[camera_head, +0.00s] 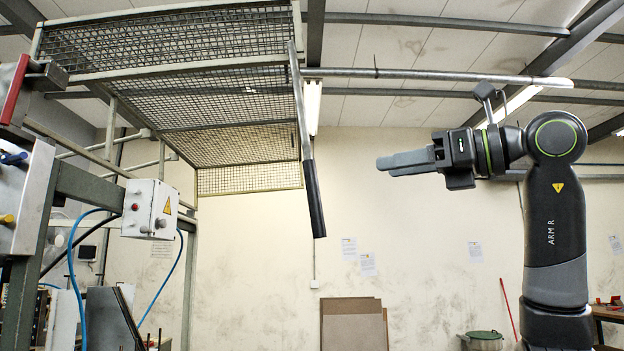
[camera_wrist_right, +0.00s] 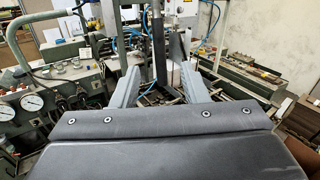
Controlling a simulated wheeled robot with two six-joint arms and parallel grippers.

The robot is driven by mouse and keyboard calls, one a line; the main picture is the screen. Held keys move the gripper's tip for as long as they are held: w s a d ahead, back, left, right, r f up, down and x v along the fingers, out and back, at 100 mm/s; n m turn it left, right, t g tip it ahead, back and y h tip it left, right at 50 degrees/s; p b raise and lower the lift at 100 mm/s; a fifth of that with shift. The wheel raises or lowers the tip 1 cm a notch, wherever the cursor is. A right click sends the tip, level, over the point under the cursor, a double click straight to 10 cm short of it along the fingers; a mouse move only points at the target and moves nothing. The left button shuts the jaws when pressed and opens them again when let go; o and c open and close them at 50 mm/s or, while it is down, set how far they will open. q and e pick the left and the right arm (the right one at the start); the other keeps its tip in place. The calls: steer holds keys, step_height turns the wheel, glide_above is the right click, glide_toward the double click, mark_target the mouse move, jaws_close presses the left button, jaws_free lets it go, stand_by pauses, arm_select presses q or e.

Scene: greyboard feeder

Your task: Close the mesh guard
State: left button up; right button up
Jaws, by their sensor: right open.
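The mesh guard (camera_head: 210,100) is raised, its framed mesh panels spread overhead at the upper left in the head view. A long dark handle bar (camera_head: 313,185) hangs down, slightly tilted, from the guard's right edge. My right gripper (camera_head: 382,163) is open and empty, to the right of the bar and apart from it, with fingers pointing left. In the right wrist view, the open fingers (camera_wrist_right: 160,80) frame a dark upright bar (camera_wrist_right: 159,45), which looks like the handle, beyond the tips. My left gripper is not in view.
A control box (camera_head: 150,209) with a warning sign and blue hoses stands at the left on the machine frame (camera_head: 75,190). A rail (camera_head: 430,75) runs overhead. Boards (camera_head: 353,325) lean on the back wall. Open air separates the handle bar and my right gripper.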

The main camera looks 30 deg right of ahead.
glide_toward(317, 180)
steer(key=p+x, duration=0.2)
steer(key=x, duration=0.6)
steer(key=shift+r, duration=0.1)
steer(key=p+x, duration=0.1)
steer(key=x, duration=0.1)
steer(key=shift+w+a, duration=0.1)
steer(key=shift+w, duration=0.3)
steer(key=shift+w+a, duration=0.1)
steer(key=shift+w, duration=0.1)
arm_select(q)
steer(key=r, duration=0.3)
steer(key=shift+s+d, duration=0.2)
arm_select(e)
jaws_close()
